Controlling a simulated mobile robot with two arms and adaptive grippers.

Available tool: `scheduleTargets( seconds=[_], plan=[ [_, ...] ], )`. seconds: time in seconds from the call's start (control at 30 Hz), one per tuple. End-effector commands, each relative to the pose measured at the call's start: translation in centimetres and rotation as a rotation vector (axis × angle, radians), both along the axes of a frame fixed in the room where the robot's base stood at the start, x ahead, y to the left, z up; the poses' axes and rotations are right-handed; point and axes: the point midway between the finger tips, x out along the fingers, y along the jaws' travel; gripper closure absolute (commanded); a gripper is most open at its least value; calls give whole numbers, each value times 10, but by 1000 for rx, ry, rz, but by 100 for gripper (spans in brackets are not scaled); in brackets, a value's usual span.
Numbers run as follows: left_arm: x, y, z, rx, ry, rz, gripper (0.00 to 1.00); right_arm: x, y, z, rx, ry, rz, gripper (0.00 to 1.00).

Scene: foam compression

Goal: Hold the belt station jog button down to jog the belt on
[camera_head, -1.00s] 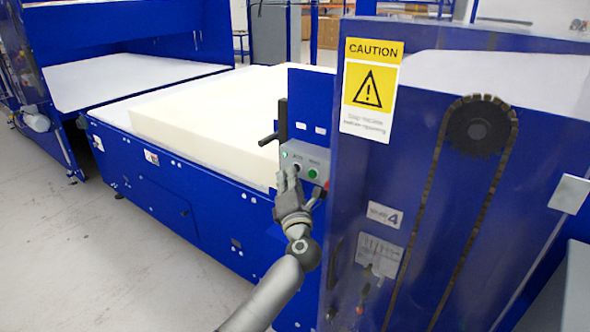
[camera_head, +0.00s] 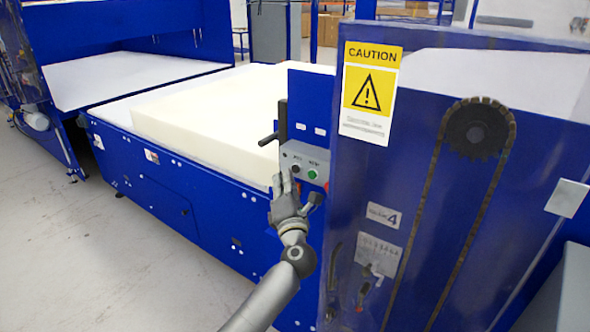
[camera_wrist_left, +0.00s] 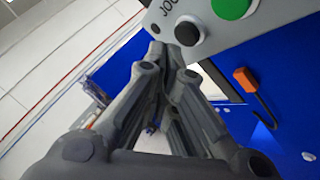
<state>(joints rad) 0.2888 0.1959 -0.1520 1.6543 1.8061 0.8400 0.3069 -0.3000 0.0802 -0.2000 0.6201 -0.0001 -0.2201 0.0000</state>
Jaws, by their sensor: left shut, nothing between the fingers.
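The grey control box (camera_head: 306,164) of the belt station is fixed at the right end of the blue frame. Its black jog button (camera_head: 296,168) sits left of the green button (camera_head: 312,174). In the left wrist view, the black jog button (camera_wrist_left: 188,33) with part of its label shows beyond the fingertips, beside the green button (camera_wrist_left: 232,7). My left gripper (camera_head: 285,177) is shut and empty, just in front of the box's lower left part; it also shows in the left wrist view (camera_wrist_left: 172,55). I cannot tell whether its fingertips touch the button. My right gripper is out of view.
A cream foam block (camera_head: 215,112) lies on the white belt (camera_head: 112,109). A blue guard panel (camera_head: 375,185) with a yellow caution sign (camera_head: 371,90) stands close right of my gripper. A dark lever (camera_head: 281,122) stands above the box. The floor (camera_head: 90,260) at left is clear.

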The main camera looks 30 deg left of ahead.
Motion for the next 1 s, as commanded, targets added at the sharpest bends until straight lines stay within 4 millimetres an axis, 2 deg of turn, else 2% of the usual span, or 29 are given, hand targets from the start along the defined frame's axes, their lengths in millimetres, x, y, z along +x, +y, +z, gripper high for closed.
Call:
scheduleTargets(
  seconds=[0.53, 1.0],
  plan=[
    [-45, 3, 1, 0, 1, 0, 100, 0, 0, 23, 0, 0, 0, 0],
    [-50, 4, 0, 0, 0, 0, 100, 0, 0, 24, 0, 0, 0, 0]
  ],
)
